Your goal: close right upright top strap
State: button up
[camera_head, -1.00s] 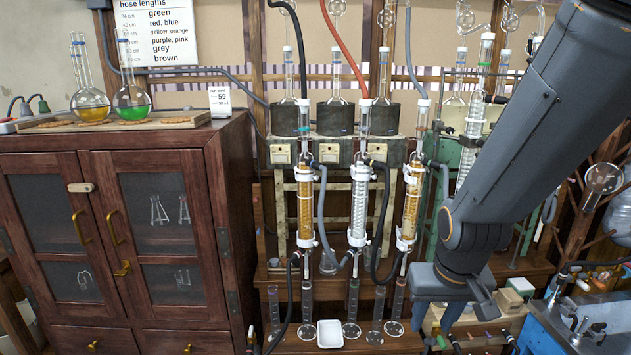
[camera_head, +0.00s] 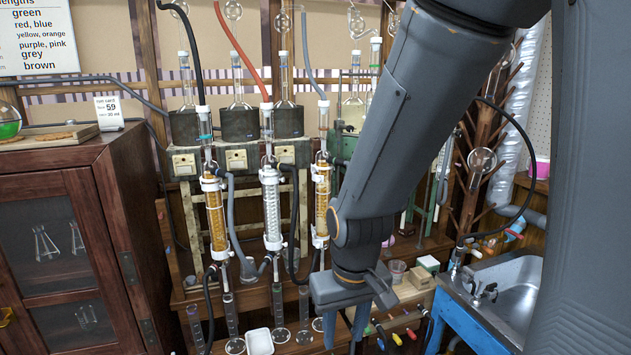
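The right upright (camera_head: 321,200) is a glass column with amber packing, at the right of a row of three. White fittings show near its top (camera_head: 321,170) and at its lower end (camera_head: 319,238). Whether its top strap is open or shut is too small to tell. My gripper (camera_head: 347,325) is below and slightly right of this column, pointing down. Its two blue fingers look apart, with nothing seen between them. My arm comes down from the upper right and hides what is behind it.
The middle upright (camera_head: 272,208) and left upright (camera_head: 216,212) stand close by, with hoses looped between them. Glass cylinders and a white tray (camera_head: 259,341) are below. A wooden cabinet (camera_head: 60,230) is at the left. A blue-framed sink (camera_head: 505,285) is at the right.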

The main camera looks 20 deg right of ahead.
aim_at(317, 179)
jog(key=z, duration=2.35)
jog(key=k, duration=0.6)
jog(key=u, duration=1.3)
